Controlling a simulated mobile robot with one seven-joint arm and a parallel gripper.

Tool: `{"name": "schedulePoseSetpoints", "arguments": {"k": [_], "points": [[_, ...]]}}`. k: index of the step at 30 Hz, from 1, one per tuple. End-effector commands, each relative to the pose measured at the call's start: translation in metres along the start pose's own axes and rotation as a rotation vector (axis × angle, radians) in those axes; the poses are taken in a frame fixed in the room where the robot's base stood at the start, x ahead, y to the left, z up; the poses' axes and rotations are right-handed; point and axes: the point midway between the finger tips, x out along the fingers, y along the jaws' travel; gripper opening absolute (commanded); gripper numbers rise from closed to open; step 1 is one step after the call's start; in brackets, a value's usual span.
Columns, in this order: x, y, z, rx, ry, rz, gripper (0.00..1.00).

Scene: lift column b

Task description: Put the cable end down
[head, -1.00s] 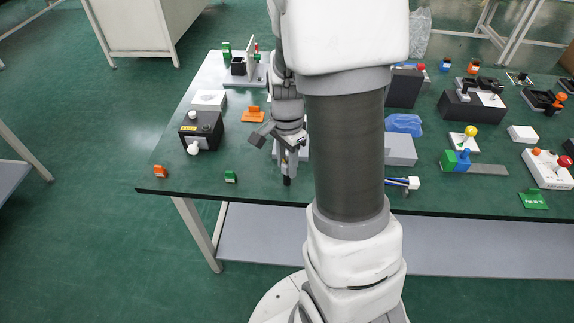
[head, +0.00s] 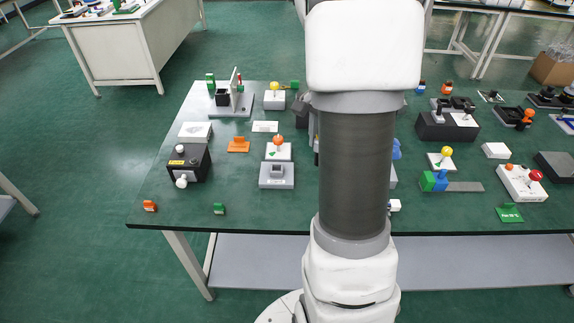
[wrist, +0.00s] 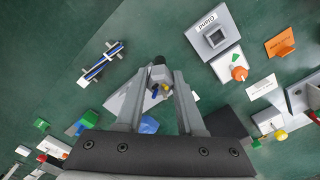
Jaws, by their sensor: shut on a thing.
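In the wrist view my gripper (wrist: 160,72) is shut on a small dark grey piece, the cable end (wrist: 158,75), held between the fingertips. Blue and yellow bits show just below it, and I cannot tell whether they belong to it. In the head view my own arm hides the gripper and the cable end. A grey block with a square opening, labelled "Gland" (wrist: 233,61), lies to the right of the fingertips in the wrist view, apart from them. It also shows in the head view (head: 277,183).
A blue-and-white strip piece (wrist: 88,72) lies left of the fingers. An orange-knobbed switch (head: 278,152), an orange stand (head: 238,145) and a black box (head: 188,163) stand left of my arm. The table's front left, around a small green clip (head: 219,209), is mostly free.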

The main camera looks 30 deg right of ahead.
Motion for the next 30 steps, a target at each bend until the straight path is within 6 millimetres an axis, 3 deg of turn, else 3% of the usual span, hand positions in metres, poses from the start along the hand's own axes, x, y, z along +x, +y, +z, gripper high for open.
{"name": "schedulePoseSetpoints", "arguments": {"k": [3, 7, 21, 30], "points": [[-0.010, -0.008, -0.013, 0.003, -0.002, -0.001, 0.00], [-0.008, -0.019, -0.016, 0.001, -0.004, -0.001, 0.00], [0.050, -0.105, 0.029, -0.002, -0.004, -0.001, 0.00], [0.067, -0.118, 0.036, 0.002, -0.003, -0.002, 0.00]]}}
